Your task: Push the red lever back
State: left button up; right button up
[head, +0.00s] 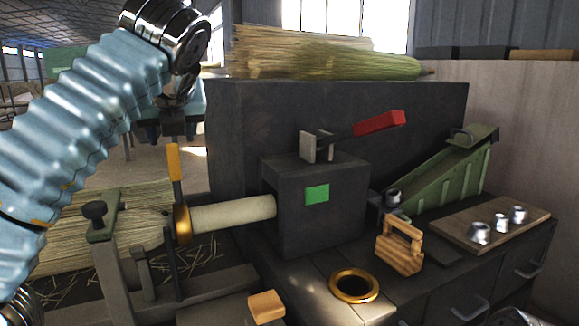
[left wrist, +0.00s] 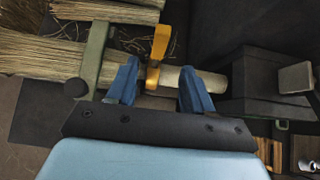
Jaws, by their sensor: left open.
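The red lever (head: 379,123) has a red grip on a dark bar. It slants up to the right from a pale bracket (head: 317,147) on top of the dark box (head: 317,205). My left gripper (head: 176,127) is left of the box, well apart from the red lever, above an upright yellow handle (head: 173,162). In the left wrist view its blue fingers (left wrist: 159,84) are spread, with the yellow handle (left wrist: 160,43) and pale rod (left wrist: 195,80) showing beyond them. The red grip is not visible in that view. My right gripper is not in view.
A straw bundle (head: 325,63) lies on the dark back panel (head: 420,108). A green sloped chute (head: 450,172), a wooden block with a handle (head: 399,250) and a board with metal pieces (head: 460,234) stand to the right. A brass ring (head: 354,286) sits in front.

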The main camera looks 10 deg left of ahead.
aim_at(392, 118)
jog(key=k+l, duration=1.15)
jog(key=k, duration=0.1)
